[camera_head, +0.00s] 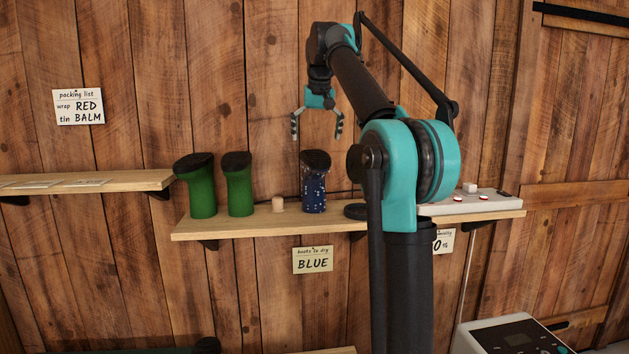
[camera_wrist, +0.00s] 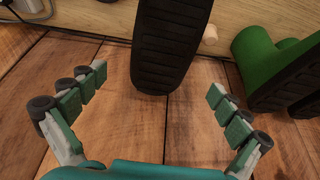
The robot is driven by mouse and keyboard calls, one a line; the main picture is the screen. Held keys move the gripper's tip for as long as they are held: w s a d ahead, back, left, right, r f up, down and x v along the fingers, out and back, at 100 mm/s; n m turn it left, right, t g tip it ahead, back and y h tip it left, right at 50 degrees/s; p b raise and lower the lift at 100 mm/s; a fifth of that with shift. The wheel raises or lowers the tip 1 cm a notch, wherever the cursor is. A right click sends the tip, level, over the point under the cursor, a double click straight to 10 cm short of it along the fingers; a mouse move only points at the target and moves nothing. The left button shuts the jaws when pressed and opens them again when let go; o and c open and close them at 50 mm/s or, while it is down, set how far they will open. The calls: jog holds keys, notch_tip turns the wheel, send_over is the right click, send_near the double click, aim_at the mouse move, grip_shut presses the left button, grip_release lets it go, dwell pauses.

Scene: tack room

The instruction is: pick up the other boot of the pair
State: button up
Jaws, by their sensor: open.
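A dark blue speckled boot (camera_head: 314,190) stands sole up on the wall shelf. Its black ridged sole (camera_wrist: 170,50) fills the upper middle of the wrist view. Two green boots (camera_head: 202,193) (camera_head: 239,192) stand sole up to its left on the same shelf; green boot parts also show at the right of the wrist view (camera_wrist: 255,50). My gripper (camera_head: 317,137) is open and empty, pointing down above the blue boot. In the wrist view the sole lies ahead of and between the spread fingers (camera_wrist: 157,80), apart from them. No second blue boot is visible.
A small wooden peg (camera_head: 278,203) stands between the green and blue boots. A dark round thing (camera_head: 355,211) and a pale panel with red buttons (camera_head: 470,202) are farther right, partly behind my arm. A card (camera_head: 313,260) reads "boots to dry BLUE". A side shelf (camera_head: 120,180) is at left.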

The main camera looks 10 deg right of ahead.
aim_at(315, 153)
jog(key=shift+w+x, duration=0.15)
jog(key=shift+x, duration=1.85)
jog(key=shift+w+x, duration=0.1)
jog(key=shift+x, duration=1.9)
jog(key=shift+r, duration=0.15)
jog(key=shift+c, duration=0.2)
jog(key=c, duration=1.9)
